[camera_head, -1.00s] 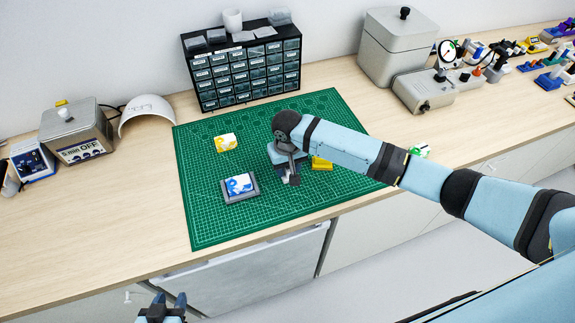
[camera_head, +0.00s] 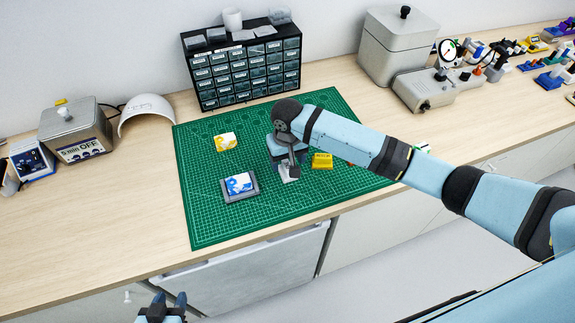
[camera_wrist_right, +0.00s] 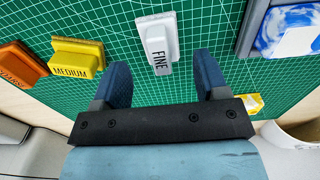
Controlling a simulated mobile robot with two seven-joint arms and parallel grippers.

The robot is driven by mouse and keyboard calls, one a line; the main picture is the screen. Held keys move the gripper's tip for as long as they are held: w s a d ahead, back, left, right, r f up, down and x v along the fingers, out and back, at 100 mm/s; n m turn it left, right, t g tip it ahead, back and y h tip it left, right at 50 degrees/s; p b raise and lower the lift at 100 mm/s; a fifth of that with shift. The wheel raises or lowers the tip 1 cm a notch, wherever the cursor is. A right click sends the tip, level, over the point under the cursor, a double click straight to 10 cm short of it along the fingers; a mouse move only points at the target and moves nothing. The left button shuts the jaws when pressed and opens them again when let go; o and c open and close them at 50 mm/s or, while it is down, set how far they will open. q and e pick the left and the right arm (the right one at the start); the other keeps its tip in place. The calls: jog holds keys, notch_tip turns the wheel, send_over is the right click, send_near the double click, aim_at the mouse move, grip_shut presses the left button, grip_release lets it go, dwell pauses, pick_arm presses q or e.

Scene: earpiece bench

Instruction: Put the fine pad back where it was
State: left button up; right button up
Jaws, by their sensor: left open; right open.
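The fine pad is a white block lettered FINE (camera_wrist_right: 157,45), lying on the green cutting mat in the right wrist view. In the head view a pale bit of the fine pad (camera_head: 289,177) shows under my right gripper, which hides most of it. My right gripper (camera_head: 289,168) is open and empty above the mat. In the right wrist view its fingertips (camera_wrist_right: 162,72) are spread, with the pad ahead of the gap between them. My left gripper (camera_head: 169,300) is open and empty off the front of the bench.
A yellow MEDIUM block (camera_wrist_right: 77,60) and an orange block (camera_wrist_right: 22,65) lie left of the fine pad in the wrist view. A grey tray (camera_head: 225,198) holds a blue-white marbled piece (camera_head: 239,184). A yellow-white piece (camera_head: 226,142) lies behind. The mat's front left is clear.

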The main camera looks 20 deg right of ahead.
aim_at(287, 166)
notch_tip(287, 166, up, 9)
jog(key=shift+b, duration=0.4)
jog(key=s+a+f+n+t+y, duration=0.1)
jog(key=s+f, duration=0.2)
jog(key=s, duration=0.4)
jog(key=s+a+f+n+t+y, duration=0.1)
jog(key=s+f+y, duration=0.15)
jog(key=s, duration=0.55)
jog(key=s+d+t+h, duration=0.2)
jog(key=s+d+h, duration=0.1)
jog(key=s+d, duration=1)
jog(key=w+a+f+t+y, duration=0.2)
jog(key=a+f+t, duration=0.4)
jog(key=f, duration=0.6)
jog(key=shift+w+a+f+n+t+p, duration=0.15)
jog(key=shift+w+a+n+t+p, duration=0.2)
jog(key=shift+w+a, duration=0.45)
jog(key=shift+s+a+y, duration=0.15)
jog(key=shift+s+y, duration=0.05)
jog(key=shift+y, duration=0.05)
